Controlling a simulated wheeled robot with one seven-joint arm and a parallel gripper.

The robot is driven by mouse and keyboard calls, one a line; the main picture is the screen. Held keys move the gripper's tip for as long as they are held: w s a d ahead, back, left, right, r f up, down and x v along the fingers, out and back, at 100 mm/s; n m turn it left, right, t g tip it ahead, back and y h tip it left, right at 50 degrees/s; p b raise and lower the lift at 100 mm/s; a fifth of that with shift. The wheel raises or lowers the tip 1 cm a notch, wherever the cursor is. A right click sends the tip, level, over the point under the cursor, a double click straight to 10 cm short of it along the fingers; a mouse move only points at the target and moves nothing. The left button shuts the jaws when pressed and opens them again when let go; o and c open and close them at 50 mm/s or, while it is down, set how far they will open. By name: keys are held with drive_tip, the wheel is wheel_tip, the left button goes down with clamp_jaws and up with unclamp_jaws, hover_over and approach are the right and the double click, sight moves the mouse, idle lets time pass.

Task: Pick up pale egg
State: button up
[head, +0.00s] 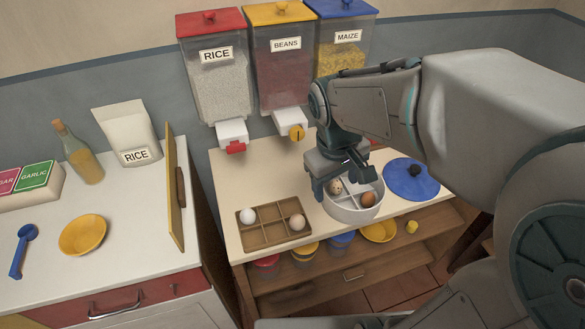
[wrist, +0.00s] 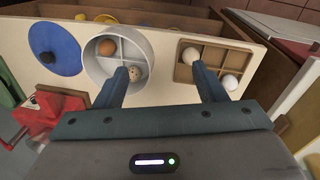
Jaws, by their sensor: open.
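A wooden divided tray (head: 262,236) on the counter holds a white egg (head: 248,216) in a back left compartment and a cream-pale egg (head: 297,222) in a right compartment. A round white divided bowl (head: 352,213) holds a speckled egg (head: 335,187) and a brown egg (head: 368,199). My gripper (head: 342,184) is open and empty over the bowl. In the wrist view its fingers (wrist: 160,70) straddle the gap between bowl and tray.
A blue lid (head: 412,181) lies right of the bowl. Rice, beans and maize dispensers (head: 285,70) stand behind. A shelf (head: 330,283) with small tubs is below. A wooden board (head: 174,190) stands at the left counter's edge. The counter behind the tray is clear.

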sight(296, 216)
drive_tip(key=w+a+f+n+g, duration=0.2)
drive_tip(key=w+a+f+n, duration=0.4)
drive_tip(key=w+a, duration=0.15)
drive_tip(key=f, duration=0.2)
drive_tip(key=s+f, duration=0.1)
drive_tip(key=f, duration=0.5)
drive_tip(key=shift+s+a+f, duration=0.1)
drive_tip(key=shift+s+f, duration=0.15)
drive_tip(key=shift+s, duration=0.05)
drive_tip(key=shift+s+f, duration=0.2)
drive_tip(key=shift+f, duration=1.15)
drive_tip(key=shift+s+f, duration=0.15)
drive_tip(key=shift+f, duration=1.2)
drive_tip(key=c, duration=0.7)
